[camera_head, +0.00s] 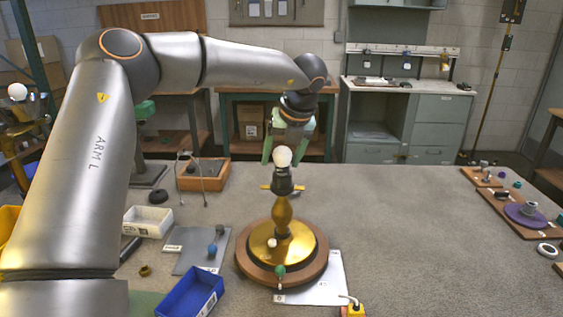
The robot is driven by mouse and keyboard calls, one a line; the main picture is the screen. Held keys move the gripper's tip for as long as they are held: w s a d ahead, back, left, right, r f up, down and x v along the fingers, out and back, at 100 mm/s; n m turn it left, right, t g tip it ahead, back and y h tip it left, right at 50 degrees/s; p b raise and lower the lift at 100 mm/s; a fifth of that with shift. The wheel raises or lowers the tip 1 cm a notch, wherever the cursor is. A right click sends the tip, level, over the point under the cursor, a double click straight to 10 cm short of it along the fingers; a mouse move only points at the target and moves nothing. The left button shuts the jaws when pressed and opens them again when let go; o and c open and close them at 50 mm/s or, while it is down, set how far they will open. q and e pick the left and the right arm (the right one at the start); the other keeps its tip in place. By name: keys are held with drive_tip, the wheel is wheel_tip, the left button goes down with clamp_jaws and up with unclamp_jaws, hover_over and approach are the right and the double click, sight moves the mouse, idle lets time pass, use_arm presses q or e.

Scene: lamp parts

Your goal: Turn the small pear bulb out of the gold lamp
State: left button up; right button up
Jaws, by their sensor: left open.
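The gold lamp (283,215) stands upright on a round base with a wooden rim, near the middle of the table. A small white pear bulb (283,157) sits upright in the dark socket (283,182) at its top. My left gripper (284,153) points down over the lamp top, its green fingers spread on either side of the bulb. The fingers look apart from the glass, but the exact depth between them and the bulb is hard to tell. My right gripper is not in view.
A blue bin (190,293), a white bin (147,221) and a grey mat (195,249) with small parts lie left of the lamp. A wooden tray (203,174) stands behind. Boards with parts, including a purple disc (526,216), lie far right. The table between is clear.

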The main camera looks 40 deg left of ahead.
use_arm(q)
drive_tip(key=shift+f+m+t+b, duration=0.1)
drive_tip(key=shift+m+t+b, duration=0.3)
drive_tip(key=shift+m, duration=0.6)
drive_tip(key=m+t+h, duration=0.1)
drive_tip(key=m, duration=0.1)
drive_tip(key=shift+m, duration=0.4)
drive_tip(key=m, duration=0.2)
drive_tip(key=m+t+h+p, duration=0.1)
drive_tip(key=shift+r+m, duration=0.25)
drive_tip(key=shift+m, duration=0.15)
drive_tip(key=shift+w+d+f+m+h, duration=0.15)
drive_tip(key=shift+m+h, duration=0.25)
drive_tip(key=shift+m, duration=0.4)
drive_tip(key=shift+c, duration=0.4)
